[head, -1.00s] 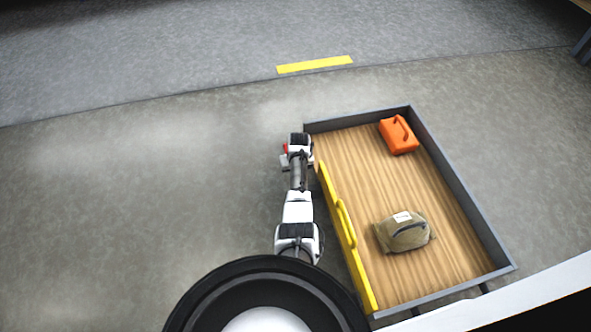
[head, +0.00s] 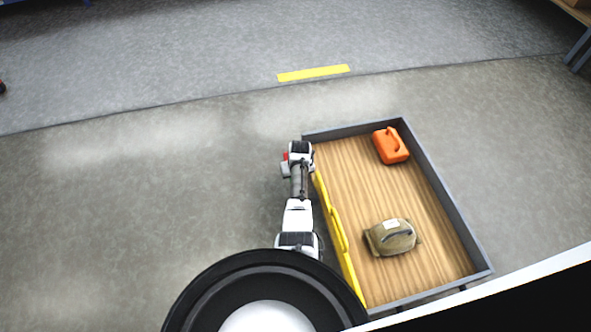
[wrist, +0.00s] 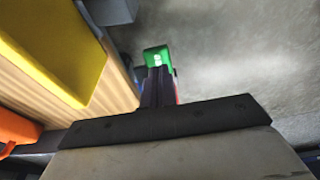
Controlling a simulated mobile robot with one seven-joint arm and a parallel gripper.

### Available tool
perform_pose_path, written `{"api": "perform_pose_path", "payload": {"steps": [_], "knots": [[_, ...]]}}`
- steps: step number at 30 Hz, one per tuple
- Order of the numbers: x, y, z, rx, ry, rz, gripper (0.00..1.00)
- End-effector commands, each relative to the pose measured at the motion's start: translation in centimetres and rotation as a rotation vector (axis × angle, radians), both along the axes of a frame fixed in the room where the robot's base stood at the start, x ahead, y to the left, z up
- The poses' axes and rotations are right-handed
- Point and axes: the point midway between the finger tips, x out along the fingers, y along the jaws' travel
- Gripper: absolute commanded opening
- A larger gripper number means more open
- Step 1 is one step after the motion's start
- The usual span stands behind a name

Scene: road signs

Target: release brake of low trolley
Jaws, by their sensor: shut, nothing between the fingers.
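The low trolley (head: 332,132) has a wood deck, grey side walls and a yellow panel with a handle (head: 338,236) along its left side. In the head view my arm reaches forward along that side, and its end is by the trolley's far left corner; the fingers are hidden there. In the wrist view my gripper (wrist: 157,74) is shut and empty. Its tips are at a green pedal (wrist: 157,55) with white marks, overlapping its lower edge; I cannot tell if they touch. A sliver of red (wrist: 177,88) shows just right of the fingers.
On the deck are an orange canister (head: 391,146) and a tan bag (head: 391,238). The concrete floor left of the trolley is clear. A yellow floor stripe (head: 313,73) lies beyond it. A blue-legged shelf (head: 578,48) stands at the far right.

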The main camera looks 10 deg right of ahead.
Motion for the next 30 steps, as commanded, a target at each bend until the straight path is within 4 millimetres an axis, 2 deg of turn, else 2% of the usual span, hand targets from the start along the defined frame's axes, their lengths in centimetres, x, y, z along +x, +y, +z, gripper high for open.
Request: {"api": "perform_pose_path", "payload": {"steps": [1, 3, 13, 30], "knots": [[-0.4, 0.0, 1.2, 0.000, 0.001, -0.001, 0.00], [-0.8, 0.0, 1.8, 0.000, 0.000, 0.000, 0.00], [-2.8, 0.0, 4.2, -0.001, 0.000, 0.000, 0.00], [-3.5, 0.0, 4.5, -0.001, 0.000, 0.000, 0.00]]}}
